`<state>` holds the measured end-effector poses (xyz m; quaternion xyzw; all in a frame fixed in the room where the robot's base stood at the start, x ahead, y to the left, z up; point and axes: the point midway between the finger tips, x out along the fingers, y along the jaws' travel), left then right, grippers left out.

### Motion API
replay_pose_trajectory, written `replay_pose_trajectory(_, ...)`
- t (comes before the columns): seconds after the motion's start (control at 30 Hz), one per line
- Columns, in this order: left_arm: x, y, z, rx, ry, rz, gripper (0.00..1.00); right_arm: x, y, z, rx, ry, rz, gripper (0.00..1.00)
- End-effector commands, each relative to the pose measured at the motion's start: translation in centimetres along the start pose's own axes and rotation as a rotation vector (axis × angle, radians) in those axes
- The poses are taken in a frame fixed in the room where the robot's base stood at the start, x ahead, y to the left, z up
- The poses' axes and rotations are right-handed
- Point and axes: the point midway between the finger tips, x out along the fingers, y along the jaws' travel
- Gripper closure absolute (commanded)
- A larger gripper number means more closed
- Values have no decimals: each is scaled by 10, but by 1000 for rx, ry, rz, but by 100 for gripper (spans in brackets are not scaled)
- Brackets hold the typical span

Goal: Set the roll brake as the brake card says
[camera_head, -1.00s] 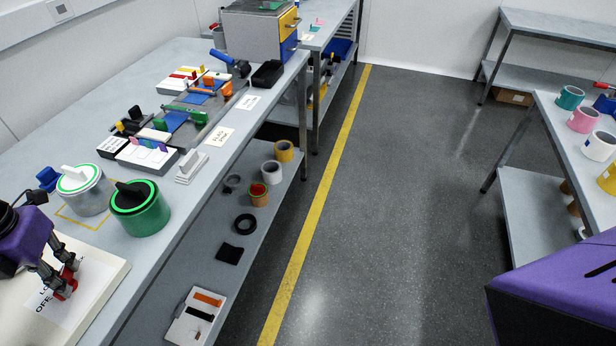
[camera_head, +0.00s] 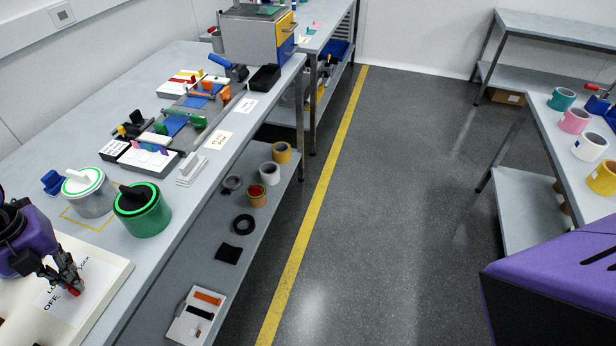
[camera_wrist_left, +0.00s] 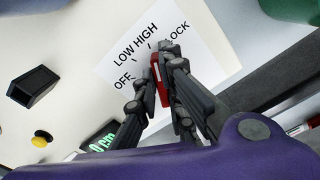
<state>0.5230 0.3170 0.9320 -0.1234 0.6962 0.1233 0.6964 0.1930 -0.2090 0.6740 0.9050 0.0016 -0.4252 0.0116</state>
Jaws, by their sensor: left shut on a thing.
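A red lever (camera_wrist_left: 159,80) stands on a white label (camera_wrist_left: 190,45) printed OFF, LOW, HIGH and LOCK, on a cream panel (camera_wrist_left: 60,45). My left gripper (camera_head: 74,288) is shut on the lever; it also shows in the left wrist view (camera_wrist_left: 168,82). The lever's far end lies just below the word HIGH, roughly towards it; the fingers hide part of the lever and dial. In the head view the label (camera_head: 62,298) is partly covered by the fingers. No card readable as the brake card shows. My right gripper is out of view.
A black part (camera_wrist_left: 34,86), a yellow button (camera_wrist_left: 41,139) and a partly hidden green display (camera_wrist_left: 102,143) are on the panel. A green canister (camera_head: 143,212) and a grey canister (camera_head: 90,195) stand just beyond it. The aisle floor (camera_head: 390,200) is clear.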

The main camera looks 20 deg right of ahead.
Motion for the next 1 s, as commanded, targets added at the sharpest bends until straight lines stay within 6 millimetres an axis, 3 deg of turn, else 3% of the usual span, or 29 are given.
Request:
replay_pose_trajectory(0.3, -1, 1, 0, -137, 0, 0, 100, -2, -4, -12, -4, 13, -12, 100)
replay_pose_trajectory(0.87, 0, 1, 0, -166, 0, 0, 100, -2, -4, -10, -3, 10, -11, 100)
replay_pose_trajectory(0.9, 0, 1, 0, -165, 0, 0, 86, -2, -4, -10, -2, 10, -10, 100)
replay_pose_trajectory(1.0, 0, 1, 0, -165, 0, 0, 73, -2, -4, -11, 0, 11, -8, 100)
